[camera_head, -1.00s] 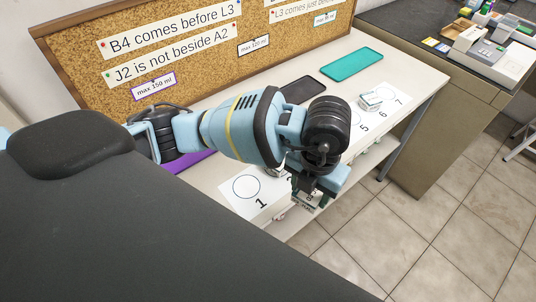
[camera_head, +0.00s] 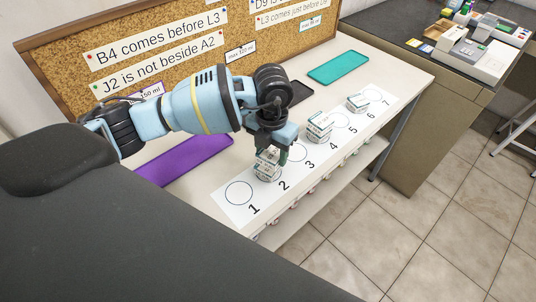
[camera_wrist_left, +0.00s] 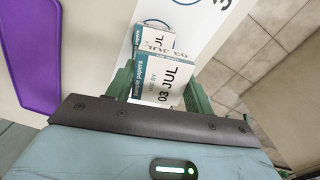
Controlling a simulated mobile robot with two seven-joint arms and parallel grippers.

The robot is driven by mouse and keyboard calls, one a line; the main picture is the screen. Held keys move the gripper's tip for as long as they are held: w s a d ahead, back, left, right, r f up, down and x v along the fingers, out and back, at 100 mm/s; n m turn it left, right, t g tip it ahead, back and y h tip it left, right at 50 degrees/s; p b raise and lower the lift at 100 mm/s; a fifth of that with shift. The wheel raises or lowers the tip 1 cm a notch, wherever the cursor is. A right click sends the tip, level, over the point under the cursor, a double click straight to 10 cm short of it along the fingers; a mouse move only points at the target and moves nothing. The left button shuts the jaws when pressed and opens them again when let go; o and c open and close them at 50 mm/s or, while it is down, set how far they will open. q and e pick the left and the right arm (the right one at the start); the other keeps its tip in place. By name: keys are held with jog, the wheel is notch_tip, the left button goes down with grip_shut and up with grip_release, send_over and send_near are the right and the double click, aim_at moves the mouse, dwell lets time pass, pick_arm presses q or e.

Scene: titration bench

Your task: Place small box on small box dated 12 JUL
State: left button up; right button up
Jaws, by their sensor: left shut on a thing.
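My left gripper (camera_head: 276,152) is shut on a small white and teal box (camera_head: 267,156) over the circle marked 2. In the left wrist view the held box (camera_wrist_left: 163,78) reads 03 JUL and sits between the green fingers. Another small box (camera_wrist_left: 155,40) shows just beyond it in that view; its date is only partly readable. In the head view I cannot tell whether the held box touches what is below it. My right gripper is not in view.
A white numbered strip (camera_head: 226,205) runs along the bench, with circle 1 empty. A purple mat (camera_head: 190,160), a dark tray (camera_head: 301,91) and a teal mat (camera_head: 338,67) lie behind it. A corkboard (camera_head: 180,62) with notes closes the back.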

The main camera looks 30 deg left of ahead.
aim_at(268, 156)
pick_arm(q)
jog(key=shift+w+a, duration=0.3)
jog(key=shift+a, duration=0.2)
jog(key=shift+w+a+f, duration=0.15)
jog(key=shift+a+f, duration=0.1)
notch_tip(268, 156, down, 3)
jog(key=shift+f, duration=0.1)
jog(key=shift+f, duration=0.15)
jog(key=o, duration=1)
